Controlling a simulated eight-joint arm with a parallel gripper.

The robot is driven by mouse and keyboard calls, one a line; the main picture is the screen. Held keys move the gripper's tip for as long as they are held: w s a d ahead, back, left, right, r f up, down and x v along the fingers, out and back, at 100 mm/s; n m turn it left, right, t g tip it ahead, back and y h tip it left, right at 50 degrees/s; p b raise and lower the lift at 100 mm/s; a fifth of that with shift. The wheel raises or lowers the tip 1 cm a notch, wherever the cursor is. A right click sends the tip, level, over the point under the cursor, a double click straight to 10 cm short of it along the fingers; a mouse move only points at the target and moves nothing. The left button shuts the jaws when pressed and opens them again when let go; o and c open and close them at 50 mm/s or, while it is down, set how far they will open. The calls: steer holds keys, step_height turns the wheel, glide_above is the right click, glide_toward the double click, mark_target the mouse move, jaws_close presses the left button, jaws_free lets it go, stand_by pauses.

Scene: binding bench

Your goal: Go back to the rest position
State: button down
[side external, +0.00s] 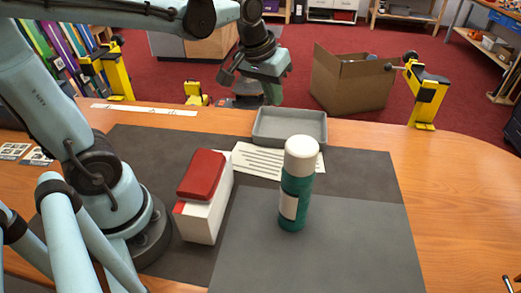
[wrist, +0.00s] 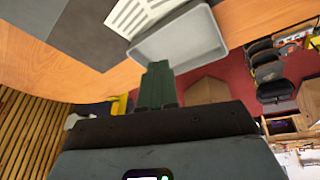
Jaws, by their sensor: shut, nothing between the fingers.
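My gripper (side external: 277,88) hangs in the air above the far side of the bench, over or just behind the grey tray (side external: 262,141). Its green fingers are shut together with nothing between them, and in the wrist view the fingertips (wrist: 158,67) show in front of the tray (wrist: 180,38). A green bottle with a white cap (side external: 296,185) stands upright on the grey board (side external: 345,255), well apart from the gripper. A red object (side external: 202,174) lies on top of a white box (side external: 207,214) close to my arm's base.
A lined white sheet (side external: 255,162) lies by the tray on the dark mat (side external: 130,142). Yellow clamps (side external: 428,95) (side external: 115,70) stand at the bench's far edge. A cardboard box (side external: 345,82) is beyond it. The wooden bench top (side external: 465,205) at right is mostly clear.

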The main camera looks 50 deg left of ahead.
steer(key=s+d+f+m+t, duration=0.2)
steer(key=s+m+t, duration=0.1)
steer(key=s, duration=0.4)
steer(key=shift+s+m, duration=0.3)
steer(key=shift+s, duration=0.05)
steer(key=shift+d, duration=0.1)
stand_by(0.4)
